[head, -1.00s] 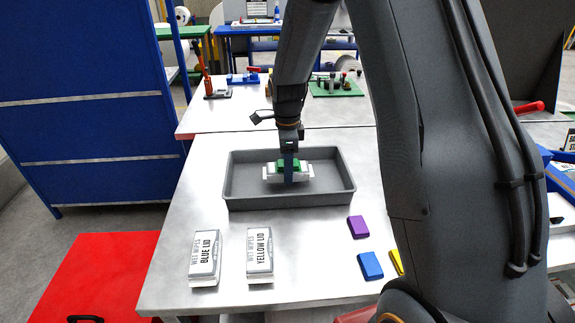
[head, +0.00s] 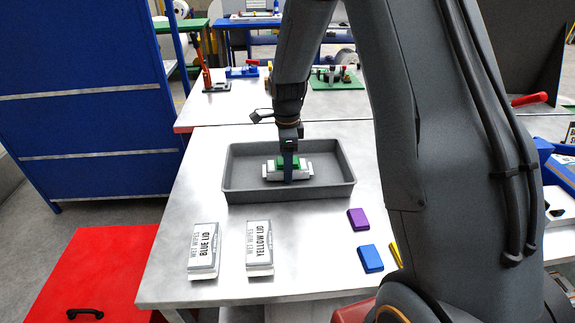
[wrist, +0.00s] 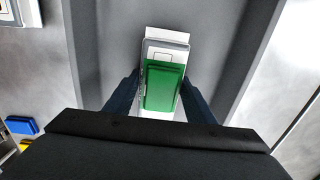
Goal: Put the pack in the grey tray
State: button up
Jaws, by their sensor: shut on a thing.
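The white pack with a green lid (head: 288,162) is inside the grey tray (head: 240,189), near its middle. My gripper (head: 289,178) reaches down into the tray and is shut on the pack. In the wrist view the pack's green lid (wrist: 165,85) lies between my two dark fingers (wrist: 160,100), one at each side. The grey tray floor (wrist: 215,40) shows around the pack. I cannot tell for sure whether the pack's underside touches the tray floor.
Two white packs, marked blue lid (head: 204,246) and yellow lid (head: 260,244), lie in front of the tray. A purple block (head: 358,219), a blue block (head: 370,258) and a partly hidden yellow block (head: 396,254) lie front right. The table left of the tray is clear.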

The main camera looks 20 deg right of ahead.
jog(key=shift+f, duration=0.2)
jog(key=o, duration=1.2)
jog(key=shift+c, duration=0.2)
notch_tip(320, 180, up, 8)
jog(key=shift+f+b, duration=0.2)
jog(key=shift+b, duration=0.8)
jog(key=s+n+t, duration=0.1)
jog(key=s+n, duration=1.9)
jog(key=s, duration=0.2)
jog(key=shift+f, duration=0.3)
